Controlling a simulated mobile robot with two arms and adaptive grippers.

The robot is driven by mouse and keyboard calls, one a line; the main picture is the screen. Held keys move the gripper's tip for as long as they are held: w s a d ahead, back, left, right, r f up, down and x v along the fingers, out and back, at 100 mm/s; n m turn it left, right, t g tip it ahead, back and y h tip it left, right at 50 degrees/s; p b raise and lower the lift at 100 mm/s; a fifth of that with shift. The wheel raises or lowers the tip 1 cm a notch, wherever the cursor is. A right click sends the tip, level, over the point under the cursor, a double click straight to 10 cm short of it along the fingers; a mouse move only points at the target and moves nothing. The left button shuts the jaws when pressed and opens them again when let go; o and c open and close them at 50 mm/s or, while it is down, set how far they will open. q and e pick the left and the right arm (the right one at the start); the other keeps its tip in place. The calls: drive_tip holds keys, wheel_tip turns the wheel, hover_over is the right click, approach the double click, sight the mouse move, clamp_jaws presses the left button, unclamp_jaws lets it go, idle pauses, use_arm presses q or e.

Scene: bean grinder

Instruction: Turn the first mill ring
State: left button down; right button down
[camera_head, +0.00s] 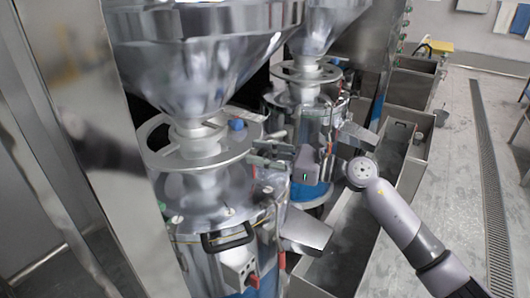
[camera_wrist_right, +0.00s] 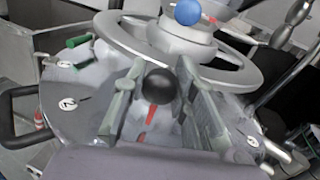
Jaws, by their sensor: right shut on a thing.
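The first mill is the near steel machine (camera_head: 215,205) under a large hopper. Its spoked metal ring (camera_head: 160,161) circles the neck below the hopper, with a blue knob (camera_head: 236,125) on the rim. The ring (camera_wrist_right: 235,75) and blue knob (camera_wrist_right: 188,12) also show in the right wrist view, beyond the fingers. My right gripper (camera_head: 262,153) reaches in from the right beside the ring. In the wrist view, it is shut on a black ball knob (camera_wrist_right: 158,84) with a red part below it. Exact finger contact is hard to see. My left gripper is out of view.
A second mill (camera_head: 307,105) with its own ring stands behind. A black handle (camera_head: 228,238) and a metal chute (camera_head: 305,232) project from the first mill. Steel troughs (camera_head: 345,245) run along the right, with open floor (camera_head: 465,130) beyond.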

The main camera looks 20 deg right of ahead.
drive_tip(key=shift+s+a+f, duration=0.1)
drive_tip(key=shift+a+f, duration=0.05)
drive_tip(key=shift+a, duration=0.05)
drive_tip(key=c, duration=1.3)
unclamp_jaws()
drive_tip(key=shift+s, duration=0.1)
drive_tip(key=shift+c, duration=0.2)
drive_tip(key=shift+o, duration=0.2)
drive_tip(key=shift+d, duration=0.1)
drive_tip(key=v, duration=1.1)
drive_tip(key=shift+d, duration=0.4)
drive_tip(key=shift+s, duration=0.15)
